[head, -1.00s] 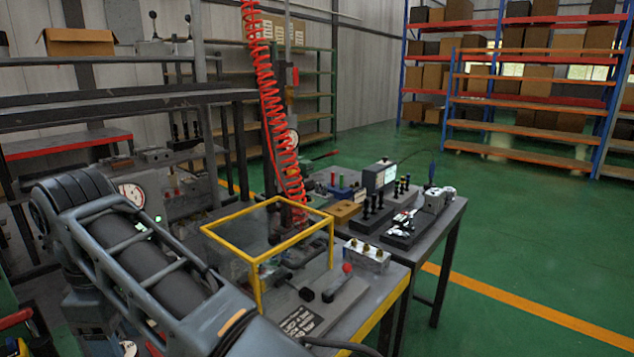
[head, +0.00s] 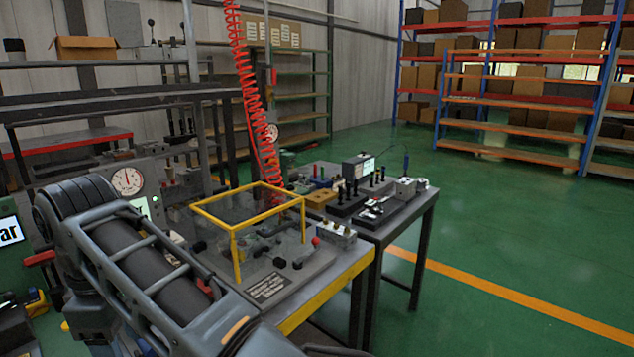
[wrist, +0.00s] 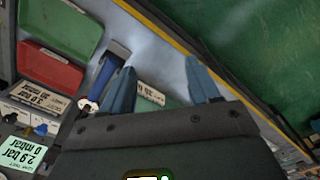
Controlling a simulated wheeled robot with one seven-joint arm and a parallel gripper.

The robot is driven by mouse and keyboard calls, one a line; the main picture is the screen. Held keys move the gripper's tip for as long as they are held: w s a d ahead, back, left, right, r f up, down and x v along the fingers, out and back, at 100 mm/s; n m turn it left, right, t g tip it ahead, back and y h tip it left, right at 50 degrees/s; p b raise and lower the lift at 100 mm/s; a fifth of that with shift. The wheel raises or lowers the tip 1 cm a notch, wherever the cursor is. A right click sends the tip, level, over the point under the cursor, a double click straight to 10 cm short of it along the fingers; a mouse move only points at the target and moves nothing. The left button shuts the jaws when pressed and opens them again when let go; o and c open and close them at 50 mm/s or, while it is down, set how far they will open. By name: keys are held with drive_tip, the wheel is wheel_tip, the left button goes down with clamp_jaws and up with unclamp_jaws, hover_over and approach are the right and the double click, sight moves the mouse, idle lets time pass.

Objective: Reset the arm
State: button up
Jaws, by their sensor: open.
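My gripper (wrist: 160,88) shows in the wrist view with its two blue-grey fingers spread apart and nothing between them. It hangs over a grey bench surface (wrist: 158,45) with a yellow edge. A blue-handled tool (wrist: 100,80) lies just left of the left finger; whether they touch I cannot tell. A white label block (wrist: 150,93) shows partly behind the fingers. In the head view my arm crosses the lower left, and the gripper itself is out of that picture.
The yellow-framed clear box (head: 240,199) stands on the near bench, with a valve block (head: 336,235) to its right. A red coiled hose (head: 252,100) hangs behind. Green floor is free on the right.

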drive_tip(key=s+d+f+m+y, duration=0.2)
drive_tip(key=s+f, duration=0.1)
drive_tip(key=f, duration=0.7)
drive_tip(key=s+d+f+m+y, duration=0.2)
drive_tip(key=f+y, duration=0.1)
drive_tip(key=f, duration=0.6)
drive_tip(key=s+d+f+m+t+y, duration=0.1)
drive_tip(key=s+d+f+m+t, duration=0.3)
drive_tip(key=d, duration=0.3)
drive_tip(key=s+d+f+m+t+y, duration=0.1)
drive_tip(key=s+d+f+m+t, duration=0.15)
drive_tip(key=s+d+f, duration=0.4)
drive_tip(key=s+d+r+m+t+h, duration=0.25)
drive_tip(key=s+d+r, duration=0.2)
drive_tip(key=d, duration=0.45)
drive_tip(key=s+d+r+m+t+h, duration=0.1)
drive_tip(key=s+d+r+m+t, duration=0.25)
drive_tip(key=d, duration=0.55)
drive_tip(key=s+d+r+m+t+h, duration=0.1)
drive_tip(key=s+d+r+h, duration=0.1)
drive_tip(key=s+d+r, duration=0.4)
drive_tip(key=s+d+r+m+t+h, duration=0.1)
drive_tip(key=s+d+r+m, duration=0.1)
drive_tip(key=s+d+r, duration=0.5)
wheel_tip(320, 180, up, 4)
drive_tip(key=shift+h, duration=0.35)
drive_tip(key=shift+c, duration=0.4)
